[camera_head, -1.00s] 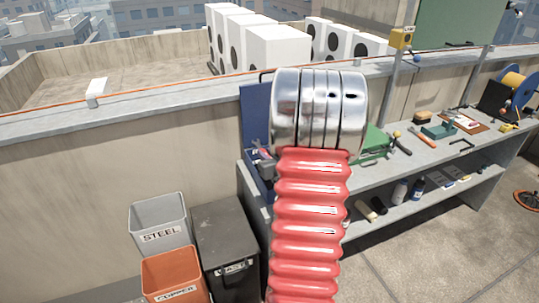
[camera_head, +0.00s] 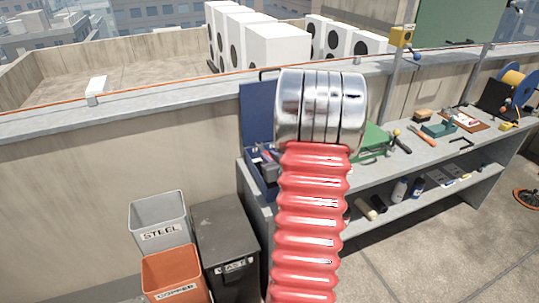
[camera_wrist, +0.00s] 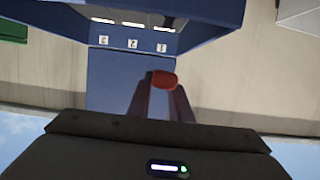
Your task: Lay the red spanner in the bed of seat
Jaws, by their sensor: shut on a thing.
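My gripper (camera_wrist: 161,91) is shut on the red spanner (camera_wrist: 164,79) in the wrist view. Only a short, rounded red end of it shows between the dark fingers. The blue case (camera_wrist: 205,22) fills the upper middle of that view, with a row of pale slots above small number labels (camera_wrist: 132,43). The red end appears in front of a plain blue panel, apart from the slots; depth is hard to tell. In the head view the open blue case (camera_head: 257,180) stands at the bench's left end, partly hidden by my arm. My gripper is not clear there.
The grey bench (camera_head: 408,160) carries tools and a green item (camera_head: 374,141) right of my arm. A steel bin (camera_head: 158,222), a copper bin (camera_head: 173,275) and a dark lidded bin (camera_head: 226,235) stand left of it. A parapet wall (camera_head: 110,160) runs behind.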

